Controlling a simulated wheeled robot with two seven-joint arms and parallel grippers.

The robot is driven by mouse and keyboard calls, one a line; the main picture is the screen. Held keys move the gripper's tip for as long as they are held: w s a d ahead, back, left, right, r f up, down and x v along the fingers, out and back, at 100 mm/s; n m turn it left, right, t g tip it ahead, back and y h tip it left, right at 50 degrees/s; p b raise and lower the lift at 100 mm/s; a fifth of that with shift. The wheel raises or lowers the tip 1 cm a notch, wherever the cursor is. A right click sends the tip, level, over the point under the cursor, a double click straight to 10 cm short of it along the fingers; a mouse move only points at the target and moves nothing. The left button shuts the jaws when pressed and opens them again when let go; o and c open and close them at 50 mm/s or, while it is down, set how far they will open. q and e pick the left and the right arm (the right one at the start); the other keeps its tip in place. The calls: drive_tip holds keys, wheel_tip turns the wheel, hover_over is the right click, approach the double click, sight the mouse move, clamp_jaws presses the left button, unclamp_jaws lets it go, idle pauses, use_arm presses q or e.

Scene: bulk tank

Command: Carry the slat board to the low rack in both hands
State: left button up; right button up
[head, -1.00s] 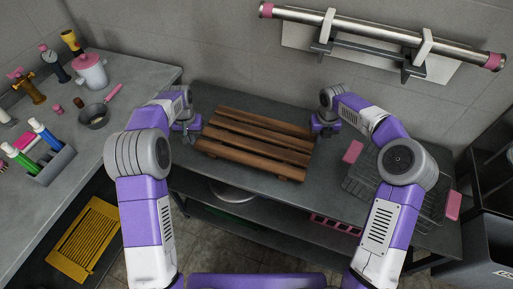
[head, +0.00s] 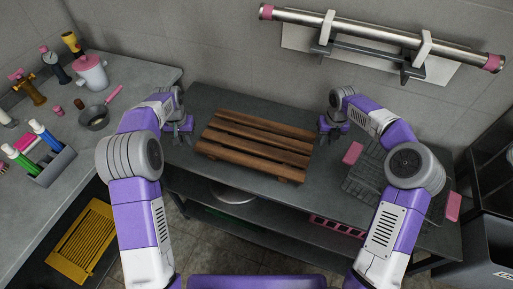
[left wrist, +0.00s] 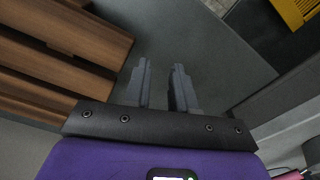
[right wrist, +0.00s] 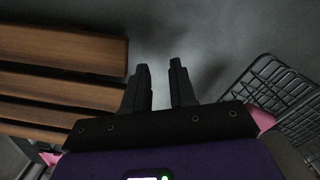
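The slat board (head: 258,145), several brown wooden slats on crosspieces, lies flat on the dark grey bench. Its slats also fill the left of the left wrist view (left wrist: 75,45) and of the right wrist view (right wrist: 65,45). My left gripper (head: 179,138) is beside the board's left end, apart from it, with empty, parted fingers (left wrist: 160,65). My right gripper (head: 332,135) is just off the board's right end, also with empty, parted fingers (right wrist: 160,65). A low wire rack (head: 375,175) with pink end grips stands on the bench to the right.
A shelf (head: 270,228) under the bench holds a round pan and a pink crate. The left counter (head: 60,205) carries a pink-lidded pot, a small pan, brass fittings and a bottle caddy. A steel tube (head: 380,35) hangs on the back wall. A black bin stands at right.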

use_arm(q)
drive_tip(key=shift+r, duration=0.15)
wheel_tip(320, 180, up, 12)
drive_tip(key=shift+s, duration=0.45)
use_arm(e)
wheel_tip(320, 180, up, 12)
drive_tip(key=shift+s, duration=0.45)
use_arm(q)
drive_tip(key=shift+f, duration=0.2)
